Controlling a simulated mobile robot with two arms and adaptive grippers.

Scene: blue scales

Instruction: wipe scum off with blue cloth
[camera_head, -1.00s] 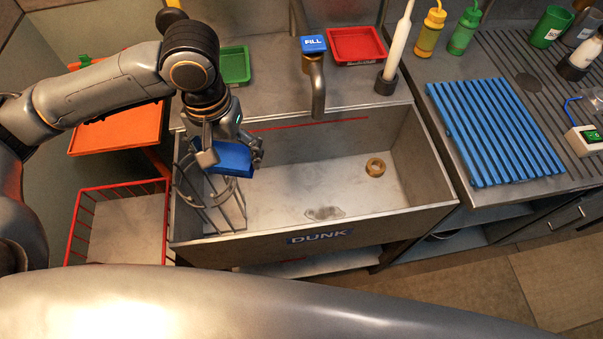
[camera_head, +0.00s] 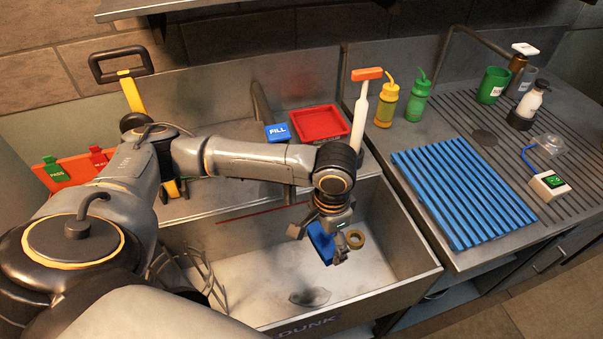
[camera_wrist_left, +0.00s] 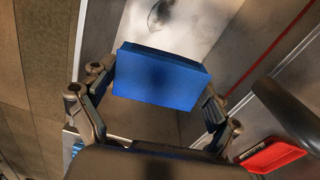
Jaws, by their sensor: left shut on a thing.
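My left gripper (camera_head: 330,243) is over the sink, shut on the blue cloth (camera_head: 320,241), which looks like a thick block. The cloth also shows between the fingers in the left wrist view (camera_wrist_left: 160,80). The scum (camera_head: 309,297) is a grey-brown patch on the sink floor, below and a little left of the cloth in the head view. It shows beyond the cloth in the left wrist view (camera_wrist_left: 160,14). The cloth is held above the sink floor, apart from the patch. My right gripper is not in view.
The sink (camera_head: 262,283) also holds a wire basket (camera_head: 190,272) at its left and a brown ring (camera_head: 355,239) near the gripper. Behind are the FILL tap (camera_head: 277,132) and a red tray (camera_head: 320,124). A blue rack (camera_head: 462,192) lies on the right counter.

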